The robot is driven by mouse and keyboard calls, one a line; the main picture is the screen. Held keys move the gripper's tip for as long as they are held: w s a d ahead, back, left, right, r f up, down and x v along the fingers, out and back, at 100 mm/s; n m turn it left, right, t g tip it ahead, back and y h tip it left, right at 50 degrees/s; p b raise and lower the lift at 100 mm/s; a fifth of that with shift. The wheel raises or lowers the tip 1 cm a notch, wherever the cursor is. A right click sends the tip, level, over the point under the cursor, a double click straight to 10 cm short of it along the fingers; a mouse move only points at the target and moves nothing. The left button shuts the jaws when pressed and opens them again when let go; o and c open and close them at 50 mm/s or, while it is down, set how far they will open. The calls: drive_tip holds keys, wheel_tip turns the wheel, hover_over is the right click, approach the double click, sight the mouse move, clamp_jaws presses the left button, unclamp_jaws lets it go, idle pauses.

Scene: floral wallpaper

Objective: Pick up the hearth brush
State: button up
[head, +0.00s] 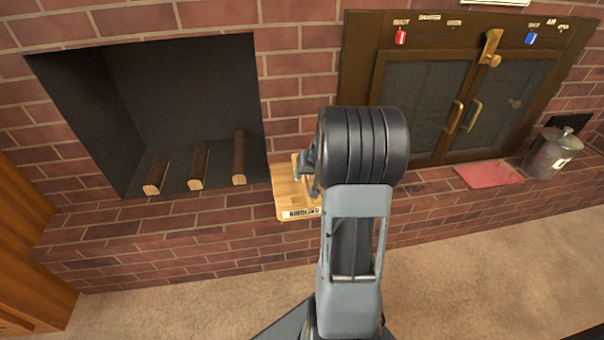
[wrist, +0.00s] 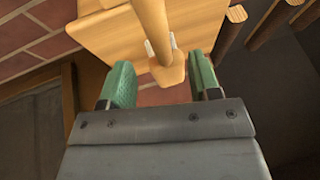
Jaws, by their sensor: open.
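A light wooden box or board (head: 286,196) with a small label stands on the brick ledge, partly hidden by my arm in the head view. In the wrist view its pale wooden surface (wrist: 100,35) fills the upper middle. A round wooden handle-like piece (wrist: 153,28), probably part of the hearth brush, runs down from the top edge to a wider block with small white parts beside it. No bristles show. My gripper (wrist: 163,82) is open, with its green fingers on either side of that block's lower end and visible gaps. In the head view my gripper (head: 310,172) is mostly hidden behind my arm.
An open fireplace recess with three cut logs (head: 198,168) is on the left. On the right are a double-door brass-framed stove (head: 445,95), a red mat (head: 488,175) and a metal canister (head: 552,153) on the ledge. Carpet (head: 490,265) in front is clear.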

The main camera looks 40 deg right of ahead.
sight(306, 178)
drive_tip(key=b+x, duration=0.2)
drive_tip(key=x, duration=0.3)
drive_tip(key=shift+a+f+b, duration=0.15)
drive_tip(key=shift+b, duration=0.15)
drive_tip(key=shift+c, duration=0.4)
clamp_jaws()
